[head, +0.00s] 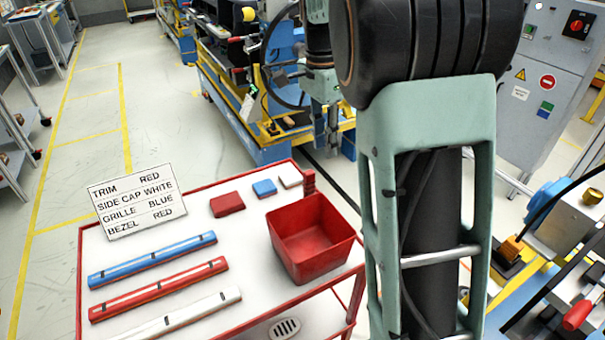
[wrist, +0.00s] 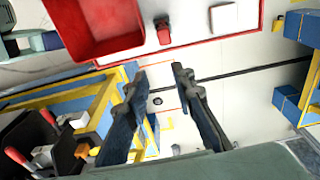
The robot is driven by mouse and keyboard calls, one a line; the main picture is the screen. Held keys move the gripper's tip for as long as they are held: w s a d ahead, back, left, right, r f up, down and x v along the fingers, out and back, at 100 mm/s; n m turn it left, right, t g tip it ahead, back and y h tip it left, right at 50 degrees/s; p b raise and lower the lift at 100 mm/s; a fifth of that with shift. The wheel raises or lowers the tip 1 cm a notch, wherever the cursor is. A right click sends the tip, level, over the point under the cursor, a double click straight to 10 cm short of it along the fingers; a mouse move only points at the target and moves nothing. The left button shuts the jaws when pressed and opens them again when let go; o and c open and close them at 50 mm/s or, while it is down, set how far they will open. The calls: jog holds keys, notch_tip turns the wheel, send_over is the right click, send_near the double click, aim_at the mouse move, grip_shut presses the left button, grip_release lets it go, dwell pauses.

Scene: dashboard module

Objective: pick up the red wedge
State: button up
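A small upright red piece (head: 309,182) stands at the far right of the cart top, just behind the red bin. It also shows in the wrist view (wrist: 163,31) beside the bin, near the cart's red rim. A flat red block (head: 228,204) lies farther left on the cart; I cannot tell for sure which of the two is the wedge. My gripper (wrist: 160,72) is open and empty. In the wrist view its fingertips point toward the upright red piece, with a gap between. In the head view my gripper (head: 332,128) hangs beyond the cart's far edge.
The red bin (head: 311,238) is empty on the white cart top (head: 240,260). A blue block (head: 264,188) and a white block (head: 290,177) lie nearby. Blue, red and white bars and a lettered sign (head: 138,201) are at left. A blue and yellow workstation (head: 250,120) stands behind.

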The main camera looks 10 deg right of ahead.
aim_at(309, 172)
jog(key=a, duration=0.2)
jog(key=a+f, duration=0.1)
jog(key=shift+w+a+y, duration=0.25)
jog(key=shift+w+y, duration=0.15)
notch_tip(309, 172, down, 5)
jog(key=shift+r, duration=0.2)
jog(key=shift+s+d+f, duration=0.1)
jog(key=shift+d+f, duration=0.05)
jog(key=shift+f, duration=2.6)
jog(key=shift+c, duration=0.3)
grip_shut()
